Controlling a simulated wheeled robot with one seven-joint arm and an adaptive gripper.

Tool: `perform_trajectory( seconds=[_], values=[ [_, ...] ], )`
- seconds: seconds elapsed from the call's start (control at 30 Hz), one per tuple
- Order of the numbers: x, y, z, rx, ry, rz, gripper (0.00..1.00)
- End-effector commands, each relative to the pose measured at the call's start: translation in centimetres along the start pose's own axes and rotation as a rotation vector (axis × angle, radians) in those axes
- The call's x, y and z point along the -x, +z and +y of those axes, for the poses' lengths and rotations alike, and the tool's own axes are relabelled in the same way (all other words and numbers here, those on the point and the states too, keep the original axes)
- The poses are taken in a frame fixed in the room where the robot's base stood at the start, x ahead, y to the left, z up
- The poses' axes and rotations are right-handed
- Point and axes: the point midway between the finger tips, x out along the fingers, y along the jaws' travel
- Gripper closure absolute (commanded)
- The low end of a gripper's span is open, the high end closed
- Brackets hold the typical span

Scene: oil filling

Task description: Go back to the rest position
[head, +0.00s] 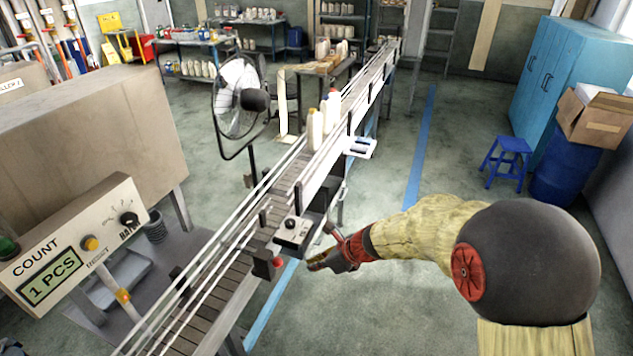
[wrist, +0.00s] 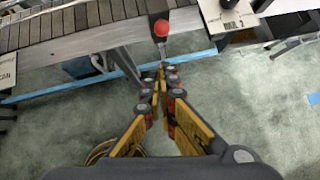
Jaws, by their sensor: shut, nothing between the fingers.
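My gripper (head: 318,264) reaches in from the right in the head view, near the side of the conveyor (head: 228,285). In the wrist view my gripper (wrist: 161,78) has its yellow and black fingers drawn together at the tips, with nothing seen between them. A red button (head: 277,262) on the conveyor's side stands just left of the fingertips. The red button (wrist: 161,28) also shows beyond the fingertips in the wrist view. I cannot tell the exact gap between fingertips and button.
A small control box (head: 293,232) sits on the conveyor edge. White bottles (head: 316,128) stand farther along the belt. A count panel (head: 75,250) reads "1 PCS" at left. A blue stool (head: 507,155) and blue barrel (head: 563,172) stand at right. Open floor (head: 375,300) lies below my arm.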

Motion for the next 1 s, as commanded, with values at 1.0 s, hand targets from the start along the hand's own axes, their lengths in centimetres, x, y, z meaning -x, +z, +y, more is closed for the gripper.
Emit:
perform_trajectory(
  seconds=[1.0],
  values=[
    [21.9,-15.4,13.0,2.020,0.448,0.361,1.00]
  ],
)
